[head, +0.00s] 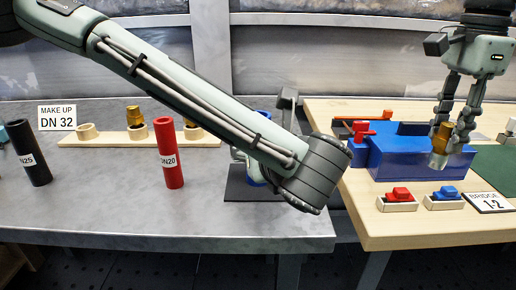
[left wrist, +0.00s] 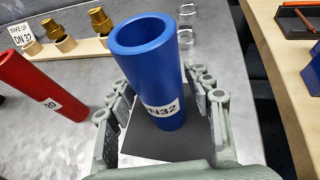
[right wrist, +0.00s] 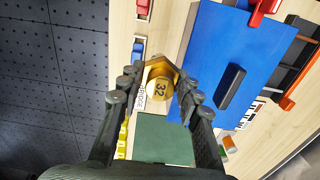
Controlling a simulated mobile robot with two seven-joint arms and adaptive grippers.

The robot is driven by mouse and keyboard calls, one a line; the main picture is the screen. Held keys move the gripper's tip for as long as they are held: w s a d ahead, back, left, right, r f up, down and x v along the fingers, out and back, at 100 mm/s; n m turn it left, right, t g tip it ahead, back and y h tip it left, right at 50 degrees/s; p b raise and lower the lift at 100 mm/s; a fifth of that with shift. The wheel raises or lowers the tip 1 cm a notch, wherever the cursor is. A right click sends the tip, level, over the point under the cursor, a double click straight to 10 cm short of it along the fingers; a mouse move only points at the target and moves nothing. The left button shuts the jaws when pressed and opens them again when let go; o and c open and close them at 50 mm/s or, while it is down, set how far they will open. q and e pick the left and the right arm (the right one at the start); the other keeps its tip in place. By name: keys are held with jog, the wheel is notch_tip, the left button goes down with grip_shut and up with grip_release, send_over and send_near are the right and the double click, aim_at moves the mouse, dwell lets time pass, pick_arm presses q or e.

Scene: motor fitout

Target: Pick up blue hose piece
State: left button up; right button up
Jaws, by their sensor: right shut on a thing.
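The blue hose piece (left wrist: 156,75), labelled DN32, stands upright on a dark mat (left wrist: 150,142) in the left wrist view. My left gripper (left wrist: 160,95) is open, one finger on each side of the hose, with small gaps showing. In the head view my left arm hides most of the hose (head: 262,115) and gripper. My right gripper (head: 441,128) is shut on a brass fitting (right wrist: 160,85) marked 32, held above the wooden table by the blue box.
A red DN20 hose (head: 170,155) and a black DN25 hose (head: 30,155) stand left on the grey bench. A wooden rack (head: 105,140) holds brass fittings behind. The blue box (head: 400,155) and red and blue small blocks sit on the wooden table (head: 375,225).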

pick_arm(q)
grip_shut()
jog(key=shift+r, duration=0.5)
jog(key=s+a+r, duration=0.6)
jog(key=a+r, duration=0.4)
pick_arm(e)
jog(key=shift+r+p, duration=0.35)
pick_arm(q)
jog(key=w+d+p, duration=0.1)
jog(key=w+d, duration=0.5)
jog(key=d, duration=0.4)
pick_arm(e)
jog(key=shift+r, duration=0.6)
dwell(0.7)
pick_arm(q)
jog(key=shift+f, duration=0.15)
pick_arm(e)
jog(key=shift+f, duration=0.1)
